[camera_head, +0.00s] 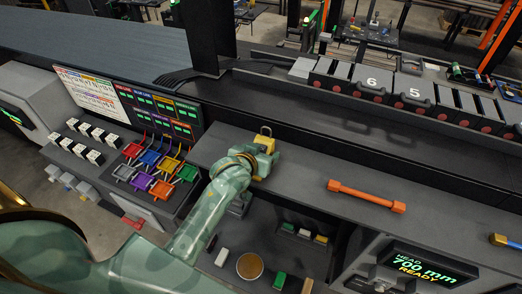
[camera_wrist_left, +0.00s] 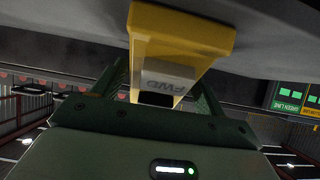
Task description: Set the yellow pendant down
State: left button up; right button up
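The yellow pendant (camera_head: 265,141) is at the tip of my left arm, over the grey worktop, with a loop on its top. My left gripper (camera_head: 257,157) is at the pendant and partly hides it. In the left wrist view the pendant (camera_wrist_left: 185,28) shows large, with a grey face marked FWD between the two fingers of my left gripper (camera_wrist_left: 164,82). The fingers lie close along its sides and look shut on it. A grey surface lies close behind the pendant; I cannot tell whether they touch. My right gripper is not in view.
An orange bar (camera_head: 366,196) lies on the worktop to the right. Coloured clips (camera_head: 160,168) stand at the left below a sign board (camera_head: 135,106). A shelf below holds a round brown-topped container (camera_head: 250,266) and small blocks. The worktop between pendant and bar is clear.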

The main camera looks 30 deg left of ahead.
pick_arm(q)
jog(key=shift+w, duration=0.25)
jog(key=v, duration=1.2)
jog(key=shift+b, duration=0.45)
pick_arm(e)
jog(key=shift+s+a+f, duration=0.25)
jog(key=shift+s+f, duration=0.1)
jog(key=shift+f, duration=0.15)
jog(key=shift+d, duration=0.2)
